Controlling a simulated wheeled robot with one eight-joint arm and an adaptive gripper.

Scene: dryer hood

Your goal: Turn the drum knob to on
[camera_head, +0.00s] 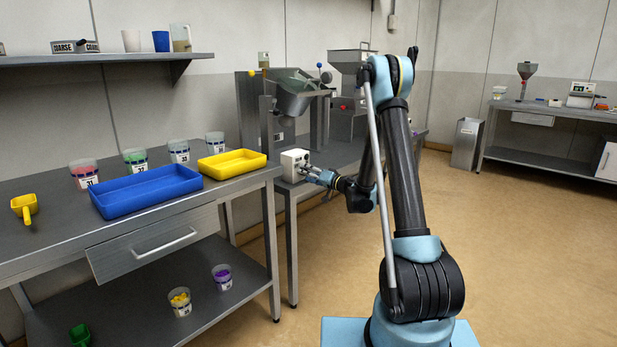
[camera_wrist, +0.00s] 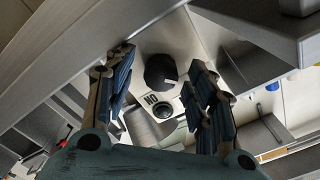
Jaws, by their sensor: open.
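The drum knob (camera_wrist: 160,70) is a round black knob with a light pointer mark, on a white control box (camera_head: 293,160). An upside-down "ON" label (camera_wrist: 152,99) and a small dark round button or lamp (camera_wrist: 162,111) sit close to it in the wrist view. My gripper (camera_wrist: 163,78) is open, with one finger on each side of the knob in that view. I cannot tell whether the fingers touch it. In the head view my gripper (camera_head: 311,173) is at the box's front face, and the knob is too small to make out.
A metal drum (camera_head: 298,93) on a stand is above and behind the box. A blue tray (camera_head: 147,203) and a yellow tray (camera_head: 231,176) lie on the table to the left, with several cups.

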